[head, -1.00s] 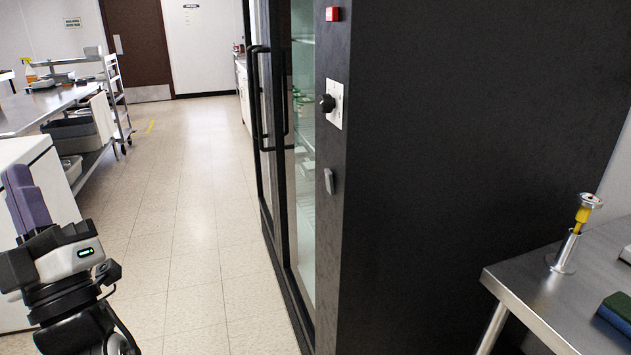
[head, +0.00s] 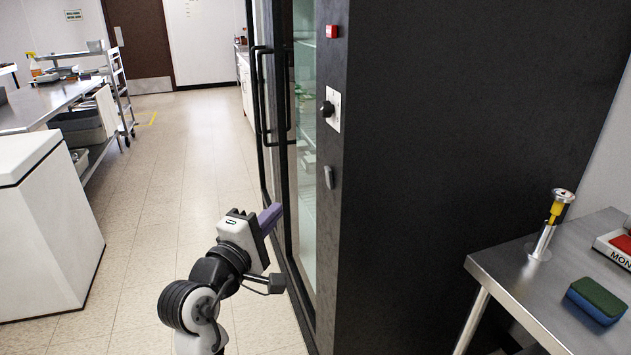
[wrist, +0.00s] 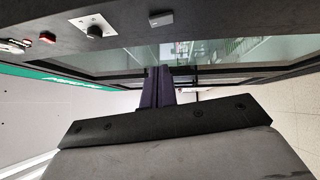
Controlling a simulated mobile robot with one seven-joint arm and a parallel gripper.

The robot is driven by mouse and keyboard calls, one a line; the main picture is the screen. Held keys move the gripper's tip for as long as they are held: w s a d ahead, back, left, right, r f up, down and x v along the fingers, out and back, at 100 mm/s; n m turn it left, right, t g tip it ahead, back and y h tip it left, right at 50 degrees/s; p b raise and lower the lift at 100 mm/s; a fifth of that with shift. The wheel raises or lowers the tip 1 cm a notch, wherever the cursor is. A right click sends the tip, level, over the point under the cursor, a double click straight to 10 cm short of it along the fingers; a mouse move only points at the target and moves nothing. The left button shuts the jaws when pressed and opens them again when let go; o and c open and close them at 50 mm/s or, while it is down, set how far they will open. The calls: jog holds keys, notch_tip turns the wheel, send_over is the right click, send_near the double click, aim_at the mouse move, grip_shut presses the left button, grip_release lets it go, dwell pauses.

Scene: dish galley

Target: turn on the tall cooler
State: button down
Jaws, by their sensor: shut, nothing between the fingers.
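The tall cooler (head: 460,150) is a black cabinet with glass doors on its left face. On its narrow front edge are a red switch (head: 332,31), a black knob (head: 327,109) on a white plate and a small grey handle-like piece (head: 328,177). The wrist view shows the knob (wrist: 94,31) and the grey piece (wrist: 160,18) near the top. My gripper (head: 272,214), with purple fingers, is shut and empty. It is in front of the glass doors, lower than the knob and left of it in the head view, apparently touching nothing. Its fingers (wrist: 157,80) point toward the cooler.
Long black door handles (head: 262,95) stick out from the cooler doors. A white chest (head: 55,225) stands at left. The aisle floor (head: 165,190) is clear.

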aim_at(329, 178)
jog(key=shift+w, duration=0.1)
jog(key=s+d+p+x, duration=0.1)
jog(key=p+x, duration=0.3)
jog(key=x, duration=0.8)
jog(key=shift+d, duration=0.9)
jog(key=shift+w+r, duration=0.15)
